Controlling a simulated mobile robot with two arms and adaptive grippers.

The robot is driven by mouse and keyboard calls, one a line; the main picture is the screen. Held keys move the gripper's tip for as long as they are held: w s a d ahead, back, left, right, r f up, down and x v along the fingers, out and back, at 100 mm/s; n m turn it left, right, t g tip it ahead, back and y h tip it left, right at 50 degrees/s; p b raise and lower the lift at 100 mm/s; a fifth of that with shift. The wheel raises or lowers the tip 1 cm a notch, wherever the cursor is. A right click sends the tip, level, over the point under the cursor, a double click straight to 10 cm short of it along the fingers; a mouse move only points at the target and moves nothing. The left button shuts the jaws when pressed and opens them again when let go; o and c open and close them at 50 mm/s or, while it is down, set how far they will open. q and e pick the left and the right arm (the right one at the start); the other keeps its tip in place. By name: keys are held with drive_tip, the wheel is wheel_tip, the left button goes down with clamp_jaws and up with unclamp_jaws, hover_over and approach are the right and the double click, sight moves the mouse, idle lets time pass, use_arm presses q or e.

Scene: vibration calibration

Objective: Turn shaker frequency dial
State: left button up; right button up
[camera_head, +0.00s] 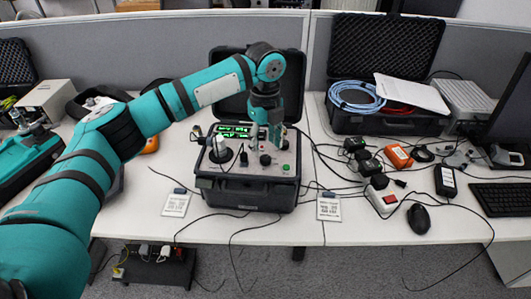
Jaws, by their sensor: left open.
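The shaker unit (250,190) is a dark case with an open lid and a light grey control panel, standing on the desk near the middle. A green lit display (234,131) shows at the back of the panel. A black knob (265,160), which looks like the frequency dial, sits on the panel's front right part. My left gripper (266,143) points down over the panel, just above and behind this knob in the picture. It is open, and nothing shows between its fingers. Whether it touches the knob is too small to tell. My right gripper does not show.
A second open case (383,122) with a blue cable (356,96) stands at the back right. Black adapters, a power strip (381,198), a mouse (419,218) and a keyboard (503,199) lie on the right. Cables run over the desk's front edge. Grey partitions close the back.

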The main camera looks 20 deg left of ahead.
sight(265, 157)
use_arm(q)
wheel_tip(265, 157, down, 4)
drive_tip(key=shift+r, duration=0.1)
drive_tip(key=shift+f, duration=0.4)
clamp_jaws()
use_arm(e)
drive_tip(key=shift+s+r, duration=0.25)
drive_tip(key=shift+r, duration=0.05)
